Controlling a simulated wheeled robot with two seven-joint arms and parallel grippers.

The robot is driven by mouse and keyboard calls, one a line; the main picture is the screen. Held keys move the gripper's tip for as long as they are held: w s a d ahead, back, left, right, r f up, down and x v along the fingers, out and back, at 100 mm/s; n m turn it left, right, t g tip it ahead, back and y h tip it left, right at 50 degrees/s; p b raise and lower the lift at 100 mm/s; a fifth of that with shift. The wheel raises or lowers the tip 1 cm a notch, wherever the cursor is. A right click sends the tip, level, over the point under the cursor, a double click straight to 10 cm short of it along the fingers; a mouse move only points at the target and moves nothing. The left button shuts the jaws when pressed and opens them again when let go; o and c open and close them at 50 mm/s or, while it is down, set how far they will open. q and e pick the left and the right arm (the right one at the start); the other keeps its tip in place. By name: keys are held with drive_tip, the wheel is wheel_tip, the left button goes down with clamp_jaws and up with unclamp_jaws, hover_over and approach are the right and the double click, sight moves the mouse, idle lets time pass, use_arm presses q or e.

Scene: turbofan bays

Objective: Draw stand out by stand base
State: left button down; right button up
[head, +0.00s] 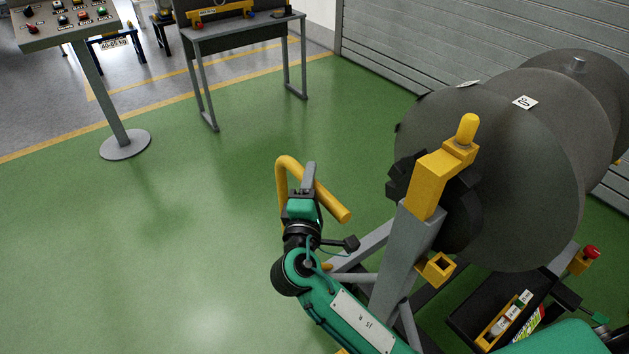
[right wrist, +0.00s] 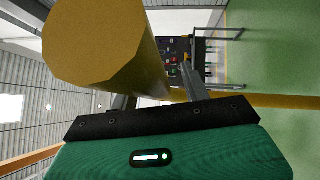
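The stand is a grey post (head: 400,270) with a yellow bracket and braced legs, holding a large dark grey engine body (head: 530,150). A yellow bent handle bar (head: 333,203) sticks out at the stand's left side. My right gripper (head: 309,177) is at this bar, its fingers pointing up. In the right wrist view the yellow bar (right wrist: 105,45) runs between the two fingers, with a gap visible beside the right-hand finger. The bar partly hides the other finger. The gripper looks open around the bar. The stand's lower base is mostly hidden by my arm. My left gripper is out of view.
A control panel on a pedestal (head: 110,110) stands at the upper left, and a grey table (head: 235,28) at the top. A dark tray (head: 468,317) with small items is at the lower right. A shutter wall (head: 430,40) is behind. Green floor left of the stand is clear.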

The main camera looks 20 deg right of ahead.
drive_tip(key=shift+d, duration=0.1)
drive_tip(key=shift+s+a+f, duration=0.1)
drive_tip(key=shift+s+a, duration=0.1)
drive_tip(key=shift+s, duration=0.2)
use_arm(q)
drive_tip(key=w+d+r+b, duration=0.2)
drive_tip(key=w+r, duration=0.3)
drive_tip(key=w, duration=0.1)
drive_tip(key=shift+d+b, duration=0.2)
drive_tip(key=shift+b, duration=0.1)
use_arm(e)
drive_tip(key=v, duration=1.2)
drive_tip(key=shift+s+a, duration=0.2)
drive_tip(key=shift+s, duration=0.2)
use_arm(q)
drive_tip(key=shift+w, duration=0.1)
